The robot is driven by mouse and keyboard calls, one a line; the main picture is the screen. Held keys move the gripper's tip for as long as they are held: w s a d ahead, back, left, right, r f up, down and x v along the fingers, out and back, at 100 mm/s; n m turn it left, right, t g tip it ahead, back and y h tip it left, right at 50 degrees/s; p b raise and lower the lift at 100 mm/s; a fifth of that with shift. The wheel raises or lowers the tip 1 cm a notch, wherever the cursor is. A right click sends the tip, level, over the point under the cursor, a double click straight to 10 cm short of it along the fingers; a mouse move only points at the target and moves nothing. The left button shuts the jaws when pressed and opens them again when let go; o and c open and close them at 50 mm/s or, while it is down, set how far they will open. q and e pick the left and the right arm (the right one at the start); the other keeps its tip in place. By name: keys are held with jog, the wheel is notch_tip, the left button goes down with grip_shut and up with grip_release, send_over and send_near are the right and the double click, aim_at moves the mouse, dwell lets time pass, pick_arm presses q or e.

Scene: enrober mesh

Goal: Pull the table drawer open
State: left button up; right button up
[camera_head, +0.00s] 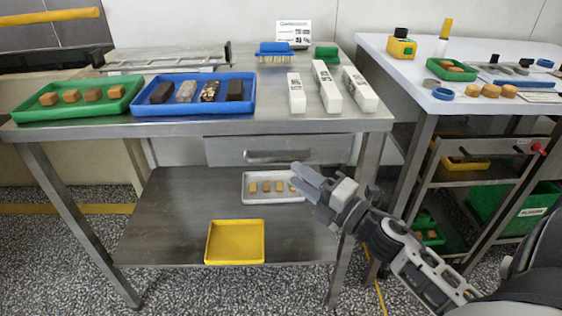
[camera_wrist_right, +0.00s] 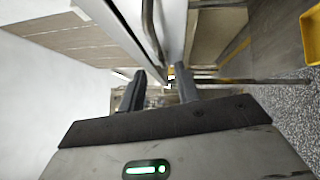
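The table drawer (camera_head: 228,151) is a grey metal front under the right half of the steel table's top, and it looks shut. Its bar handle (camera_head: 280,156) runs across the front; a curved metal bar (camera_wrist_right: 152,32), which looks like this handle, shows beyond the fingers in the right wrist view. My right gripper (camera_head: 299,179) is just below and right of the handle in the head view, apart from it. Its two fingers (camera_wrist_right: 160,88) are spread with nothing held between them. My left gripper is in neither view.
The steel table (camera_head: 300,125) carries a green tray (camera_head: 75,113), a blue tray (camera_head: 192,108) and white boxes (camera_head: 328,86). Its lower shelf (camera_head: 165,215) holds a white tray (camera_head: 270,201) and a yellow tray (camera_head: 234,243). A table leg (camera_head: 343,262) stands near my right arm.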

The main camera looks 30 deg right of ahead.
aim_at(278, 162)
jog(key=x, duration=0.6)
jog(key=shift+s, duration=0.1)
grip_shut()
